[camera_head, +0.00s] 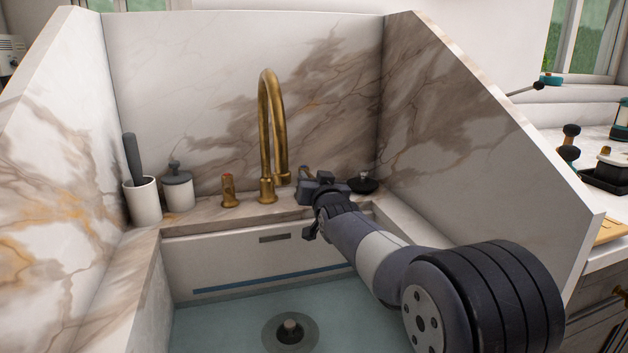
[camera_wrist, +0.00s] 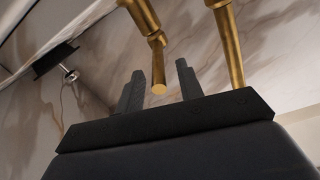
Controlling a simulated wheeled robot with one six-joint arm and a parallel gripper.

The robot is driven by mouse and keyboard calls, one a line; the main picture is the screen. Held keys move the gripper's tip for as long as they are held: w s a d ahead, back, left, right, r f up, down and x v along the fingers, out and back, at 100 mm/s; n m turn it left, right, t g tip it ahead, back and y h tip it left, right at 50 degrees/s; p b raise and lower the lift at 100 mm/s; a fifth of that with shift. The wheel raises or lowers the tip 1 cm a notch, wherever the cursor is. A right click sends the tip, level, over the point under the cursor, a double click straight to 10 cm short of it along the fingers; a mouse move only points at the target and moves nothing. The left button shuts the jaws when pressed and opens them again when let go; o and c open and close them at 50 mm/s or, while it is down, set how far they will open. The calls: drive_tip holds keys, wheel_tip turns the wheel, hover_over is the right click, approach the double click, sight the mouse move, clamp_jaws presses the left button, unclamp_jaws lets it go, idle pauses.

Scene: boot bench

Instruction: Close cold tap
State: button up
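My gripper (camera_head: 312,183) is at the back ledge of the sink, just right of the gold faucet (camera_head: 264,130). The other tap, a gold knob with a red mark (camera_head: 229,190), stands upright left of the faucet. In the wrist view, the two dark fingers of my gripper (camera_wrist: 158,72) are apart. I see nothing clearly held. Whether a finger touches the cold tap is hidden.
A white cup with a dark handle (camera_head: 145,200) and a lidded white jar (camera_head: 178,192) stand on the left ledge. Marble walls (camera_head: 480,140) enclose the sink. The basin (camera_head: 225,320) holds a round drain.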

drive_tip(key=shift+s, duration=0.1)
drive_tip(key=p+v, duration=0.1)
drive_tip(key=v, duration=0.9)
drive_tip(key=shift+s, duration=0.3)
drive_tip(key=shift+d, duration=0.1)
drive_tip(key=b+x, duration=0.1)
drive_tip(key=x, duration=1)
drive_tip(key=shift+f, duration=0.1)
drive_tip(key=shift+d, duration=0.1)
drive_tip(key=shift+s, duration=0.1)
